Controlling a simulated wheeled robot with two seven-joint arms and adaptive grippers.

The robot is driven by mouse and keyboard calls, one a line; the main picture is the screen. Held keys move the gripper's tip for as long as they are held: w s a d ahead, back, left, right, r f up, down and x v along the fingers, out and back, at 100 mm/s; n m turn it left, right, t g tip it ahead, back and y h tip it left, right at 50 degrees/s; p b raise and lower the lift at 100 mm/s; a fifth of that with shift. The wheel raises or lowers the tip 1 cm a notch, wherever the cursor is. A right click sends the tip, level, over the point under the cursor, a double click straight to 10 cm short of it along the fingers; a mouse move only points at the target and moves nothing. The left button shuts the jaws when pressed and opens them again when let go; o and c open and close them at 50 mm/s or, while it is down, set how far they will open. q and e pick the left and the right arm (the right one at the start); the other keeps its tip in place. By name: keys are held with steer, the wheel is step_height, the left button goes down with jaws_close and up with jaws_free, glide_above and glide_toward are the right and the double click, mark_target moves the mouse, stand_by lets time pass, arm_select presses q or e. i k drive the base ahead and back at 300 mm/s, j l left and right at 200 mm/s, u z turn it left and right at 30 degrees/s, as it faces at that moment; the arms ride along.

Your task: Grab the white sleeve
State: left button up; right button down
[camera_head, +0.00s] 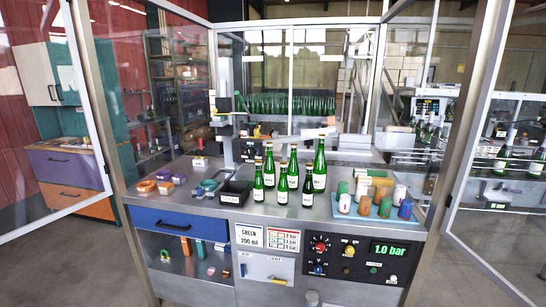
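Several small coloured sleeves stand upright on a pale blue tray (374,216) at the right of the steel worktable. A white sleeve (344,204) stands at the tray's front left. Another whitish sleeve (399,194) stands at the right of the back row, and a further white one (361,190) stands behind the front row, partly hidden. An orange sleeve (365,206), a green sleeve (384,208) and a blue sleeve (405,209) stand in the front row to the right of the white one. Neither of my grippers is in view.
Several green bottles (294,172) stand mid-table, left of the tray. A black bin (235,192) and coloured tape rolls (146,186) lie farther left. Glass panels with metal posts (465,120) flank the table. A control panel showing 1.0 bar (388,251) is on the front.

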mark_target(313, 133)
steer(key=i+l+z, duration=0.3)
steer(key=i+z, duration=0.15)
steer(key=i, duration=0.25)
steer(key=i+z, duration=0.5)
steer(key=i, duration=0.2)
steer(key=i+j+z, duration=0.2)
steer(key=i+z, duration=0.25)
steer(key=i, duration=0.25)
steer(key=k+j+u, duration=0.25)
steer(key=k, duration=0.2)
